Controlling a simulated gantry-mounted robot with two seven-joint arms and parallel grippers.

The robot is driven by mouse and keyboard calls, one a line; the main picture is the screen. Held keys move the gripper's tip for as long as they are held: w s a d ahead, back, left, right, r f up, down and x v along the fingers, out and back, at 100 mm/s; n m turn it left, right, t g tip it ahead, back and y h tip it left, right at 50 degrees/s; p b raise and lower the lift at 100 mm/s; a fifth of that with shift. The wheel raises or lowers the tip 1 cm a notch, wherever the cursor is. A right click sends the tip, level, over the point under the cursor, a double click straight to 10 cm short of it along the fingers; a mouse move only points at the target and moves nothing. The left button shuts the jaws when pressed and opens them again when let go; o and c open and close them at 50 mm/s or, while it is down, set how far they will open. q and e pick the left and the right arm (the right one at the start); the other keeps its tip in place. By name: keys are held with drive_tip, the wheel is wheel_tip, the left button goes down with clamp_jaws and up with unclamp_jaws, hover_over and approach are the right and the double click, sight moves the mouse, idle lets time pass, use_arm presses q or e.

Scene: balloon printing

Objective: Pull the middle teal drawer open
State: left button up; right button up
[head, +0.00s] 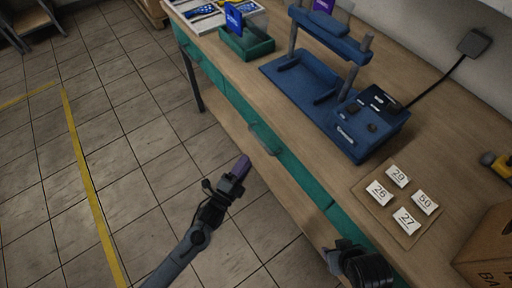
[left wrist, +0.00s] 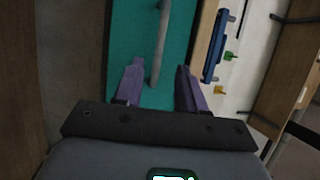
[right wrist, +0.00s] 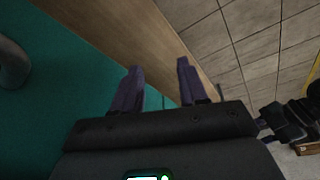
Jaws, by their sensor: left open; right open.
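The middle teal drawer (head: 292,168) is set in the bench's front side and looks shut. Its grey bar handle (head: 264,139) sticks out from the front. My left gripper (head: 242,165) is open and empty, a little below and left of the handle in the head view. In the left wrist view the handle (left wrist: 160,45) stands upright on the teal front, its lower end between the purple fingertips (left wrist: 160,80) in the picture; contact is not visible. My right gripper (head: 338,250) is open and empty by the bench's front edge; it also shows in the right wrist view (right wrist: 160,72).
The wooden bench top (head: 245,80) holds a blue press (head: 335,85), a green tray (head: 246,44), a board with numbered cards (head: 402,205) and a cardboard box (head: 488,255). The tiled floor (head: 130,130) left of the bench is clear.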

use_arm(q)
drive_tip(key=b+x, duration=0.1)
drive_tip(key=x, duration=0.7)
drive_tip(key=shift+b, duration=0.4)
drive_tip(key=shift+a, duration=0.1)
drive_tip(key=shift+s, duration=0.1)
clamp_jaws()
